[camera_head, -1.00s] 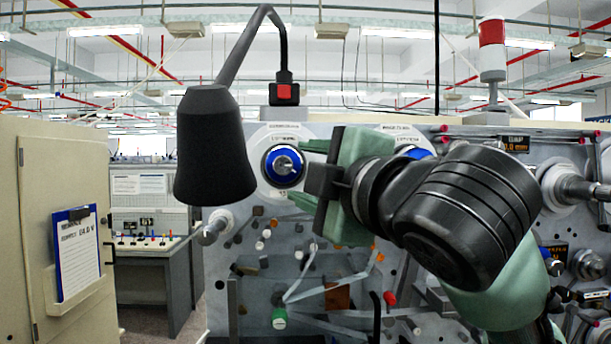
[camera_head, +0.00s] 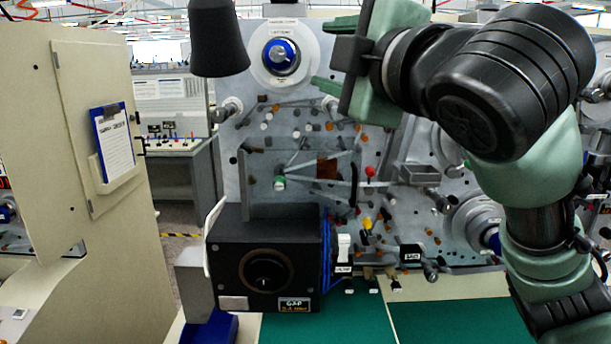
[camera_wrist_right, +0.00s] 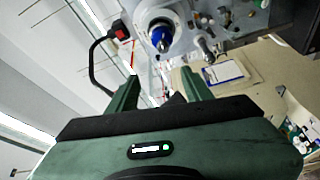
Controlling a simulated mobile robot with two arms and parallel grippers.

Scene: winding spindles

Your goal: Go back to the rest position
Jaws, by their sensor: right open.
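My right gripper (camera_head: 323,55) is open and empty at the upper middle of the head view. Its green fingers point left, just right of the blue-capped spindle (camera_head: 280,57) in its round pale mount. In the right wrist view the two fingers (camera_wrist_right: 158,88) stand apart with nothing between them. The blue spindle also shows beyond them in that view (camera_wrist_right: 160,38). My right arm comes in from the right and hides part of the machine panel (camera_head: 300,125). My left gripper is not in view.
A dark lamp shade (camera_head: 217,40) hangs left of the spindle. A black box with a dial (camera_head: 240,240) stands below, in front of the panel. A green worktop (camera_head: 350,322) lies at the bottom. A beige cabinet (camera_head: 85,240) with a clipboard (camera_head: 113,145) stands left.

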